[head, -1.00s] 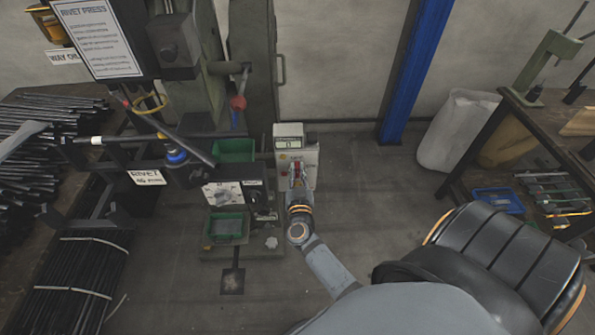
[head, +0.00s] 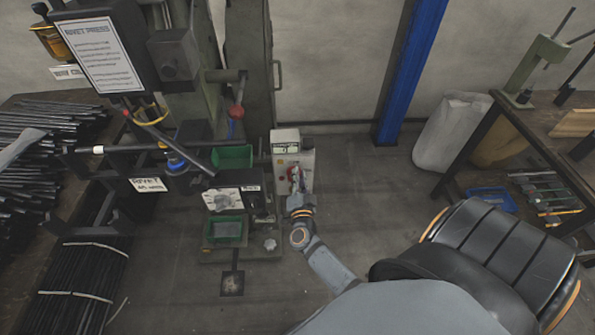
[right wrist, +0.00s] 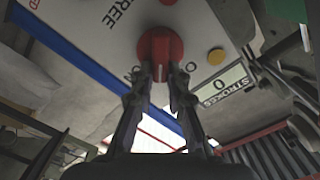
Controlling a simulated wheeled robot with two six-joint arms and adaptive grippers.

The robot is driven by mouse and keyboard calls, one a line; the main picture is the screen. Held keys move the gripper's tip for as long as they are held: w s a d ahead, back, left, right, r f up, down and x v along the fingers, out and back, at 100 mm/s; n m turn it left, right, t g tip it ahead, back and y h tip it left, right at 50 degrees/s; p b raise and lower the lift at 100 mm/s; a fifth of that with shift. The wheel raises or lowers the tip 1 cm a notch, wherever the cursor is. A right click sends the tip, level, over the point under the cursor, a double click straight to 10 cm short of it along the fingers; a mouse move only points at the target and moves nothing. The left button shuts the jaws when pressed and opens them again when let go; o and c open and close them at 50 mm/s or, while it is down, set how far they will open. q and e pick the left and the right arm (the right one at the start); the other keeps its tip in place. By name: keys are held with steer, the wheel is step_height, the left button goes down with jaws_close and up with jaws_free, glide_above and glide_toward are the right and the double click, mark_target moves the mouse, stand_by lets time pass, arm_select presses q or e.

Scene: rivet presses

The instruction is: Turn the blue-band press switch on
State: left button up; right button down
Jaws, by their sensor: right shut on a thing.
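A grey-white switch box (head: 308,158) with a small counter display stands just right of the rivet press in the head view. My right gripper (head: 296,178) is at the front of this box. In the right wrist view a red rotary knob (right wrist: 159,48) sits on the box's pale face (right wrist: 95,28). The fingers of my right gripper (right wrist: 160,88) are shut on the knob, one on each side. A pale mark shows on the knob, but the lettering beside it is partly hidden by the fingers. A blue band (head: 175,160) shows on the press. My left gripper is not in view.
A yellow button (right wrist: 216,56) and a counter reading 0 (right wrist: 222,85) are beside the knob. Green trays (head: 226,230) are on the press to the left. A blue post (head: 412,70) and a white sack (head: 452,130) stand to the right. Bare floor lies between.

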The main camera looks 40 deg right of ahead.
steer(key=shift+s+d+f+m+b, duration=0.1)
steer(key=shift+f+m+b, duration=0.2)
steer(key=shift+m, duration=1.2)
steer(key=shift+d+f+m+b, duration=0.1)
steer(key=shift+f+m+b, duration=0.2)
steer(key=shift+m, duration=1.2)
steer(key=shift+s+d+f+m+b, duration=0.15)
steer(key=shift+m+b, duration=0.2)
steer(key=shift+m, duration=1.15)
steer(key=shift+w+a, duration=0.1)
steer(key=c, duration=1.3)
jaws_free()
